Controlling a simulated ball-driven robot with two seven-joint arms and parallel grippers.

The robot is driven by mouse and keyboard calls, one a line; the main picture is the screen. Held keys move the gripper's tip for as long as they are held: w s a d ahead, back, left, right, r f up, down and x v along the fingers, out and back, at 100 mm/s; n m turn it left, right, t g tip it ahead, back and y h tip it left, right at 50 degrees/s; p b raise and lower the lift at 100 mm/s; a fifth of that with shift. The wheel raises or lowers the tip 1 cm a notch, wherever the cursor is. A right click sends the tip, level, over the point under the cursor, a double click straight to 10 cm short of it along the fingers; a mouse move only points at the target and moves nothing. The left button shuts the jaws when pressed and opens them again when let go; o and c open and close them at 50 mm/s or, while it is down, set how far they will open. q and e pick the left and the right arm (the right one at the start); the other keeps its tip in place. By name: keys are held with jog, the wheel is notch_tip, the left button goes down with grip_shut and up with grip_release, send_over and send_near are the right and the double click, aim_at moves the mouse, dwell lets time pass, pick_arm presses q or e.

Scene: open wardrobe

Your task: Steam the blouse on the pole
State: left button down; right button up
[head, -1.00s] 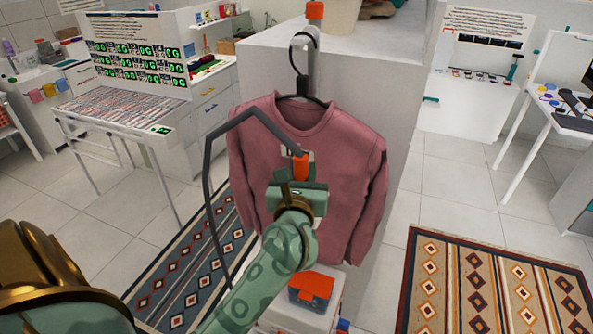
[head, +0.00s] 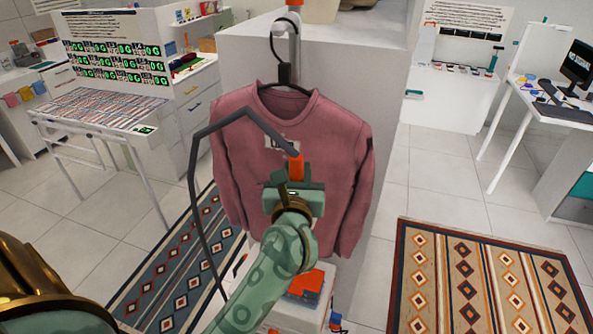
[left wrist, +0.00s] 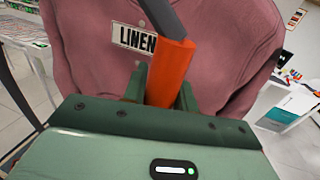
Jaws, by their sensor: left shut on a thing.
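A dusty pink long-sleeved blouse (head: 325,150) hangs from a black hanger (head: 285,85) on the pole (head: 294,50) in the head view. A "LINEN" label shows on its chest in the left wrist view (left wrist: 135,38). My left gripper (head: 294,183) is shut on the orange handle of the steamer (head: 296,166), in front of the blouse's lower chest. The steamer's grey hose (head: 200,160) loops up and down to the left. In the left wrist view the orange handle (left wrist: 170,72) stands between the fingers. Whether the steamer touches the cloth is unclear. My right gripper is not in view.
A white cabinet (head: 350,60) stands right behind the pole. A white base unit with an orange-topped box (head: 304,285) is below the blouse. Patterned rugs lie left (head: 165,280) and right (head: 480,280). A leaflet table (head: 100,105) stands at the left.

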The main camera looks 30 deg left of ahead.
pick_arm(q)
jog(key=shift+f+b, duration=2.35)
jog(key=shift+f, duration=0.55)
jog(key=shift+s+a+r, duration=0.1)
jog(key=shift+a, duration=0.25)
jog(key=s+a+p, duration=0.1)
jog(key=s+a, duration=0.1)
jog(key=a, duration=0.9)
jog(key=shift+s, duration=0.3)
jog(key=shift+s, duration=0.1)
dwell(0.3)
jog(key=s+d, duration=0.1)
jog(key=s, duration=0.5)
jog(key=shift+s+d+p, duration=0.3)
jog(key=shift+s, duration=0.05)
jog(key=shift+r, duration=0.1)
